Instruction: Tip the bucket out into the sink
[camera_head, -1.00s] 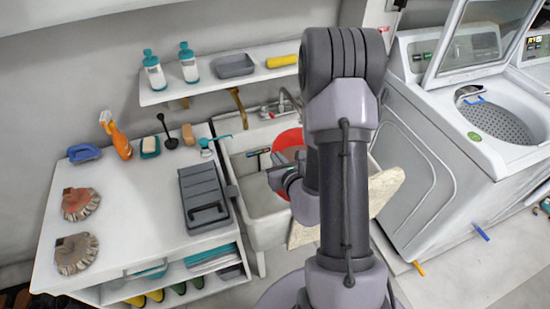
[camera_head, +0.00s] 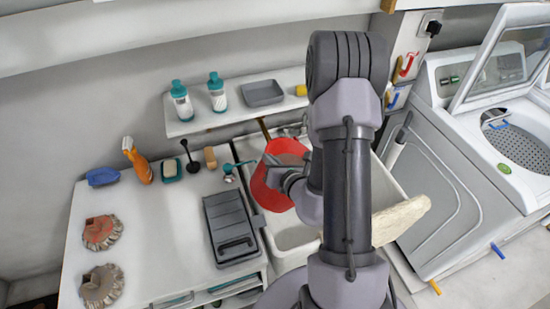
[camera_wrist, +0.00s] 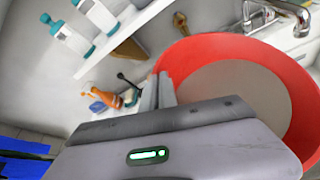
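The red bucket (camera_head: 275,195) is held up over the left part of the white sink (camera_head: 292,238), partly hidden by my arm in the head view. In the wrist view the bucket (camera_wrist: 296,88) shows its open mouth, with a flat grey-beige surface inside; I cannot tell whether that is contents or the bottom. My gripper (camera_head: 287,168) is at the bucket's rim. In the wrist view the fingers of my gripper (camera_wrist: 160,90) are close together at the rim's left side, shut on it. The bucket looks tilted in the head view.
A wall shelf (camera_head: 200,122) with bottles is behind. The tap (camera_wrist: 290,14) is close behind the bucket. A washing machine (camera_head: 450,170) stands at right.

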